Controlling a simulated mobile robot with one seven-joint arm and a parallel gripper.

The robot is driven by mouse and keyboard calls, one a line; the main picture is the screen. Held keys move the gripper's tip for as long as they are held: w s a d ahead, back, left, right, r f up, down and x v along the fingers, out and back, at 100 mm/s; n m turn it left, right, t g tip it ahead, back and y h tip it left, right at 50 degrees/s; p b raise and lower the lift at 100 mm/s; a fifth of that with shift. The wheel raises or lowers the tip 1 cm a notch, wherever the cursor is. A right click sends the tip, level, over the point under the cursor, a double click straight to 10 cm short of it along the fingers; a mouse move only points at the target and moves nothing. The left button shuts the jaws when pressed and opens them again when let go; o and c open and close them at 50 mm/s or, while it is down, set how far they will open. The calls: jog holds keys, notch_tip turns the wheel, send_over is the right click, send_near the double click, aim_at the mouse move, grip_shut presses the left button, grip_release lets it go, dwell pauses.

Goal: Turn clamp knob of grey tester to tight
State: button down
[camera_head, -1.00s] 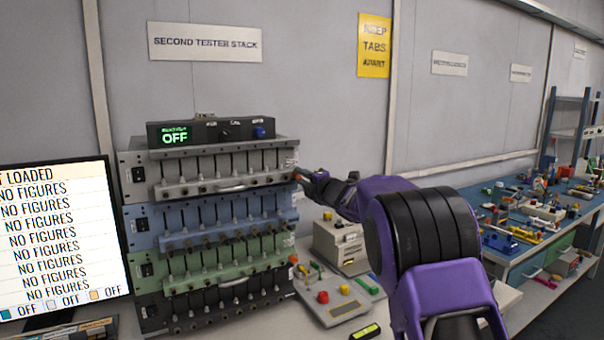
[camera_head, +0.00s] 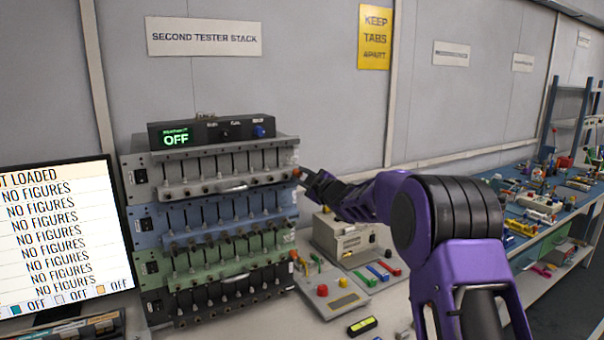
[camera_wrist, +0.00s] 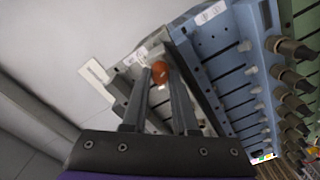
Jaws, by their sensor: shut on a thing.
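The grey tester (camera_head: 222,160) is the top unit of the rack stack in the head view, with a row of clamps along its front. Its orange-red clamp knob (camera_head: 296,171) sits at the right end of the front. In the wrist view the knob (camera_wrist: 158,68) shows as a round orange-red cap between my fingertips. My gripper (camera_head: 303,174) reaches in from the right and is shut on the knob. The fingers hide part of it, and I cannot read whether it stands at tight.
Blue (camera_head: 175,219), green (camera_head: 180,262) and black (camera_head: 190,303) testers lie below the grey one. A black display box (camera_head: 210,132) reading OFF stands on top. A monitor (camera_head: 60,230) is at left. A beige device (camera_head: 345,236) stands on the bench to the right.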

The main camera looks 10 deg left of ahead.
jog(key=shift+m, duration=0.9)
jog(key=c, duration=0.7)
grip_release()
jog(key=shift+s+d, duration=0.1)
jog(key=b+v, duration=0.2)
jog(key=v, duration=1.5)
jog(key=shift+s+d, duration=0.1)
